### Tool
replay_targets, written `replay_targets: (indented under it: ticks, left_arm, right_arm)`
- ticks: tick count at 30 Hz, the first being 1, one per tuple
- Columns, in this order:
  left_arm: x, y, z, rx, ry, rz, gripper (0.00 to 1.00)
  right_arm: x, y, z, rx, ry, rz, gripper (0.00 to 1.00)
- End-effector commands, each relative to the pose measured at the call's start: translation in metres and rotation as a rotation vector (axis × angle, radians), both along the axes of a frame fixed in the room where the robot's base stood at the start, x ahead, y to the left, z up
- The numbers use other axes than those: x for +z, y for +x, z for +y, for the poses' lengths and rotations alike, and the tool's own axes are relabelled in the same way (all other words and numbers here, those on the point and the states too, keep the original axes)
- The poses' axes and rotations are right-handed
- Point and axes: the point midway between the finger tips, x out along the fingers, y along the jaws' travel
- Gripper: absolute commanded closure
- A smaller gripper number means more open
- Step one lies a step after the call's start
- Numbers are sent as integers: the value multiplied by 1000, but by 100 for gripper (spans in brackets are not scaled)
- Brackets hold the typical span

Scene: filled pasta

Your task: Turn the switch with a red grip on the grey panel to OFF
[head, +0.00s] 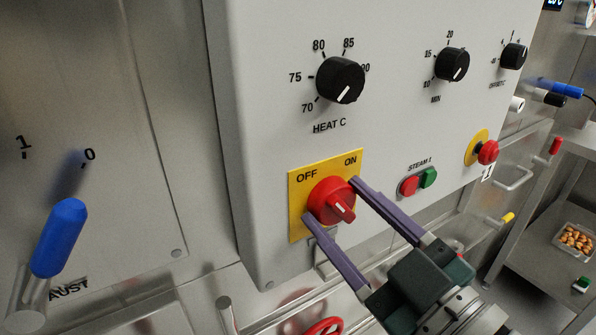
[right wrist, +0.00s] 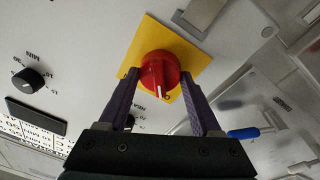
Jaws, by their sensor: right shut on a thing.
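The switch with a red grip (head: 332,201) sits on a yellow plate (head: 297,222) on the grey panel (head: 250,130). The plate reads OFF at its upper left and ON at its upper right. A white mark on the grip shows toward its lower right in the head view; I cannot tell for certain which label it selects. My right gripper (head: 332,201) has its purple fingers on opposite sides of the red grip and is shut on it. The right wrist view also shows the red grip (right wrist: 158,70) between the fingers. My left gripper is not in view.
Above are black dials, HEAT C (head: 340,80) and MIN (head: 452,64). Red and green STEAM buttons (head: 419,182) and a red mushroom button (head: 487,151) lie to the right. A blue-handled lever (head: 60,238) stands at left. A rail runs below the panel.

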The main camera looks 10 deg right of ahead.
Motion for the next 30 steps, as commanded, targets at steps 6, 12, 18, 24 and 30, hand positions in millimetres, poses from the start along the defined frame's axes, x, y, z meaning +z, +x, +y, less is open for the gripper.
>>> replay_targets:
  ticks: [6,12,18,24,30]
  left_arm:
    - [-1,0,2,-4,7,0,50]
    - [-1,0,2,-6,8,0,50]
    - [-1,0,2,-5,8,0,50]
    - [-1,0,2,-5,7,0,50]
    - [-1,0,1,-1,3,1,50]
  right_arm:
    - [0,0,0,0,-95,-35,90]
    - [0,0,0,0,-135,-50,90]
    - [0,0,0,0,-147,-55,90]
    - [0,0,0,0,-147,-55,90]
    - [0,0,0,0,-146,-54,20]
